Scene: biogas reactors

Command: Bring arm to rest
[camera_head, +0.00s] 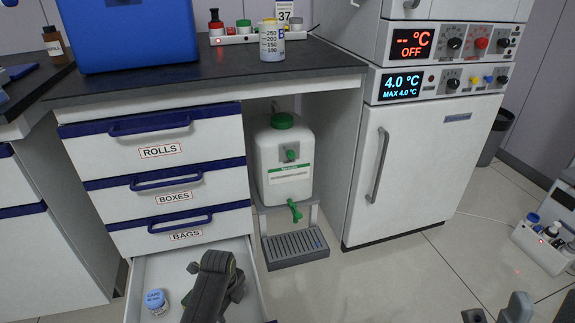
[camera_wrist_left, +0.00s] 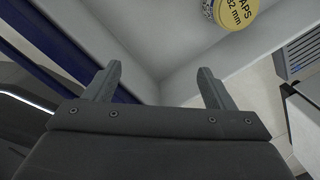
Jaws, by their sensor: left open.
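My left gripper (camera_head: 214,285) is over the pulled-out drawer (camera_head: 264,290) at the bottom of the cabinet, and its fingers are hidden in the head view. In the left wrist view my left gripper (camera_wrist_left: 158,75) is open, with nothing between its fingers. An inner corner of the drawer lies beyond the fingers. A jar with a yellow lid (camera_wrist_left: 236,12), lettered for 32 mm caps, shows at the top of that view, apart from the fingers. Grey shapes at the lower right edge of the head view may be my right gripper (camera_head: 497,312); I cannot tell its state.
A blue-lidded jar (camera_head: 156,301) stands in the open drawer, left of my arm. Drawers above are closed. A white canister (camera_head: 284,160) with a green tap stands above a drip tray (camera_head: 294,246). The fridge (camera_head: 425,165) is shut. The floor (camera_head: 400,285) before it looks clear.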

